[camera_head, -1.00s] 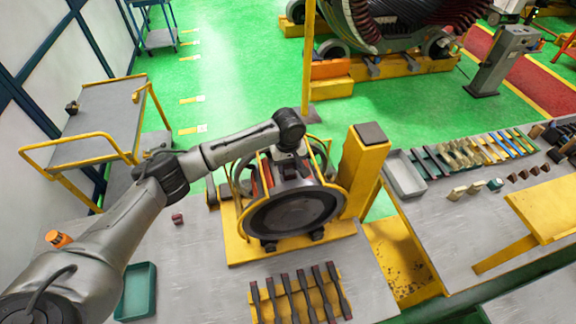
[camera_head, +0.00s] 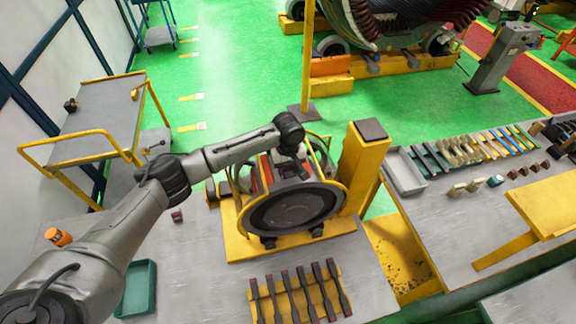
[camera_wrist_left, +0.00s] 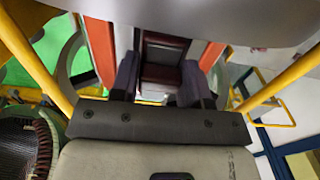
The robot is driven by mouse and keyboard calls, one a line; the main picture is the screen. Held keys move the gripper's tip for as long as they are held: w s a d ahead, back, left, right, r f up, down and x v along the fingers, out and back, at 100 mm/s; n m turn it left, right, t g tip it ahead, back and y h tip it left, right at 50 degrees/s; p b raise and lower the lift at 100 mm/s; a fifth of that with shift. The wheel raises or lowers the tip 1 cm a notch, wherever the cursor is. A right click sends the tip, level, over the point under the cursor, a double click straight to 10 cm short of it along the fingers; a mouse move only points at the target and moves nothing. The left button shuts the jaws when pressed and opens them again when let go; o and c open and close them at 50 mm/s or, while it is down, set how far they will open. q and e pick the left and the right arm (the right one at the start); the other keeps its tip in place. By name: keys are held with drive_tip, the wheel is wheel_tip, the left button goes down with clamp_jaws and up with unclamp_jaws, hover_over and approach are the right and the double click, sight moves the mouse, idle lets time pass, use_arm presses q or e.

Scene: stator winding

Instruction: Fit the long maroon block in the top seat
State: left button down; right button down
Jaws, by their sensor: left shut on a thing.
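The dark round stator fixture (camera_head: 293,208) stands in a yellow frame on the middle of the bench. My left gripper (camera_head: 285,170) is at the top of this fixture, behind its dark front disc, and its fingertips are hidden there. In the left wrist view, its two dark fingers (camera_wrist_left: 160,82) are shut on the long maroon block (camera_wrist_left: 163,73), between two orange-red upright strips. How far the block sits in the top seat cannot be told. My right gripper is not in view.
Several dark bars with maroon ends lie on a yellow rack (camera_head: 338,290) at the front. A small maroon piece (camera_head: 177,216) and a teal tray (camera_head: 136,289) are on the left. A yellow post (camera_head: 363,170) stands right of the fixture. A grey tray (camera_head: 404,172) is farther right.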

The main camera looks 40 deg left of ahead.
use_arm(q)
drive_tip(key=shift+r, duration=0.1)
idle(0.3)
drive_tip(key=shift+f, duration=0.25)
drive_tip(key=c, duration=0.8)
unclamp_jaws()
drive_tip(key=shift+w, duration=0.1)
drive_tip(key=shift+o, duration=1.4)
drive_tip(key=shift+f, duration=0.15)
wheel_tip(320, 180, up, 14)
drive_tip(key=b, duration=0.3)
